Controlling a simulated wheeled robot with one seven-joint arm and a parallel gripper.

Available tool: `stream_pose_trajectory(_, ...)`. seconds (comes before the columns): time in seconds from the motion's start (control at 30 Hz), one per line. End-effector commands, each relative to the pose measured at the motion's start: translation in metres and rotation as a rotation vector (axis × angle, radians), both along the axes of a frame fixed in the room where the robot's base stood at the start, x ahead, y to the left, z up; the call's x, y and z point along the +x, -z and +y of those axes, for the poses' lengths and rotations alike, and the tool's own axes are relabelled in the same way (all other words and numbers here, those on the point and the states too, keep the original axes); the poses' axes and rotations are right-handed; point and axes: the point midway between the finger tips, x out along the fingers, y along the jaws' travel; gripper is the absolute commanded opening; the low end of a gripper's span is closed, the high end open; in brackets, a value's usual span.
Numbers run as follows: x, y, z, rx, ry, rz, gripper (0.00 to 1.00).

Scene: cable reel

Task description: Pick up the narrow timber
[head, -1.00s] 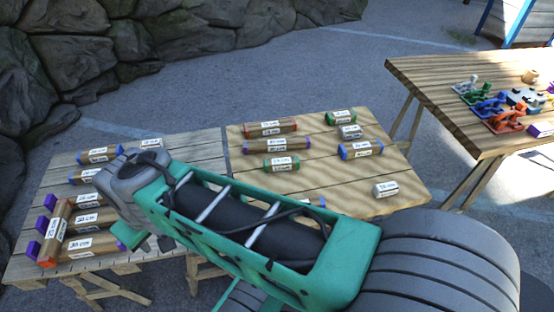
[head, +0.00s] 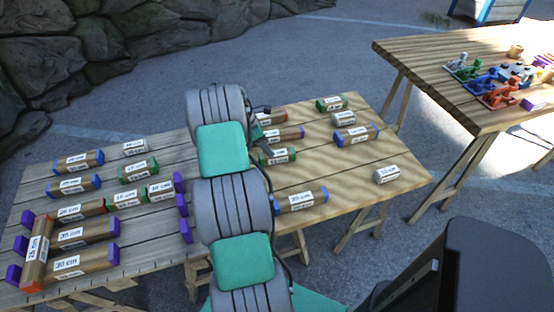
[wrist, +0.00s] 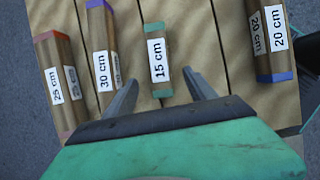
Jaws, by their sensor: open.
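Several labelled timbers with coloured ends lie on the tables; none is plainly marked as the narrow one. In the wrist view my gripper (wrist: 162,82) is open and empty, its fingers either side of the near end of a slim green-ended 15 cm timber (wrist: 158,86). I cannot tell the height gap. That timber also shows in the head view (head: 283,157), partly behind my arm. Beside it in the wrist view lie a purple-ended 30 cm timber (wrist: 97,28), a red-ended 25 cm timber (wrist: 47,44) and a blue-ended 20 cm timber (wrist: 272,66). My gripper is mostly hidden in the head view.
More timbers lie on the left table (head: 165,235), with a red-ended 25 cm one (head: 38,250) across its left side. A blue-ended timber (head: 303,201) lies near the front edge of the right table (head: 350,185). A farther table (head: 425,60) holds coloured clamps (head: 497,92).

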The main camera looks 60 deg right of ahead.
Motion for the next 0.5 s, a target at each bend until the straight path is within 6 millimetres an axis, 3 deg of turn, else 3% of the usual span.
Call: stream_pose_trajectory(0.5,-0.032,0.068,-0.031,0.007,-0.012,0.014,0.64)
